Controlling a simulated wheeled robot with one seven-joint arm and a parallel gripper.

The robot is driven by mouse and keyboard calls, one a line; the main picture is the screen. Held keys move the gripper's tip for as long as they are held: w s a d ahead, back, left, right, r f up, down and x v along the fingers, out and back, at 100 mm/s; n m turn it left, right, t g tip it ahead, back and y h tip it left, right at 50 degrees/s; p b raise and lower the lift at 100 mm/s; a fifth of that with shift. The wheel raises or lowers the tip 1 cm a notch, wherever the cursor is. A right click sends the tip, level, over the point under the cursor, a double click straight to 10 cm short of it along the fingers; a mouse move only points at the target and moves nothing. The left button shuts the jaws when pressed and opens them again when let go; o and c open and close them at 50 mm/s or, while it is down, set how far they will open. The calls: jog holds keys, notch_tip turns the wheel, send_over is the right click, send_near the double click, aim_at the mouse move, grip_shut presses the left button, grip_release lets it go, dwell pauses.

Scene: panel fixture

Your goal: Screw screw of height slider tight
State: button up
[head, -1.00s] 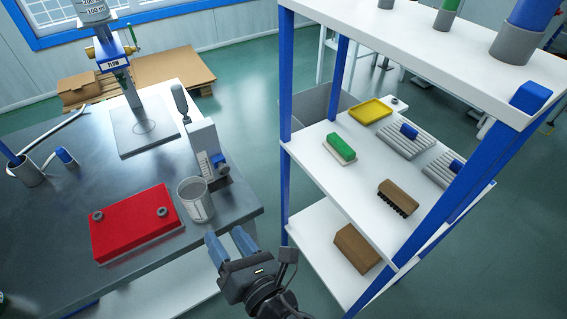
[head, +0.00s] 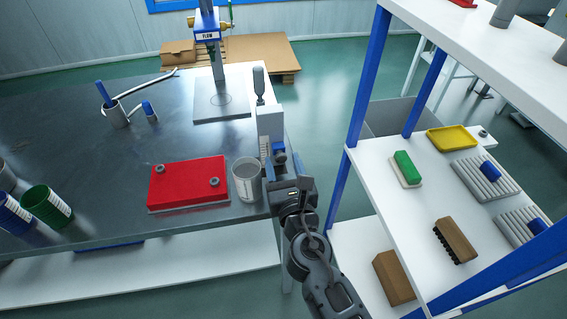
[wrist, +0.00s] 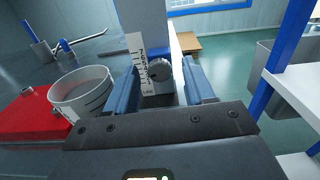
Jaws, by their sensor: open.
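The height slider is a white upright plate with a printed scale (head: 265,122) at the right edge of the table in the head view. It also shows in the wrist view (wrist: 137,62). Its blue slider block (head: 279,148) carries a round dark grey screw knob (wrist: 160,70), which faces my gripper. My gripper (wrist: 158,78) is open. Its two blue-grey fingers stand left and right of the knob in the picture, with visible gaps. I cannot tell how deep the knob sits between the fingertips. In the head view my wrist hides most of the fingers.
A grey beaker (head: 247,180) and a red box (head: 188,184) stand on the table just left of the slider. A white shelf unit (head: 378,160) with blue posts stands to the right of my arm. Cups and a stand occupy the rest of the table.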

jog(key=shift+w+a, duration=0.1)
jog(key=shift+w, duration=0.2)
jog(key=shift+c, duration=0.2)
grip_shut()
jog(key=shift+m, duration=0.3)
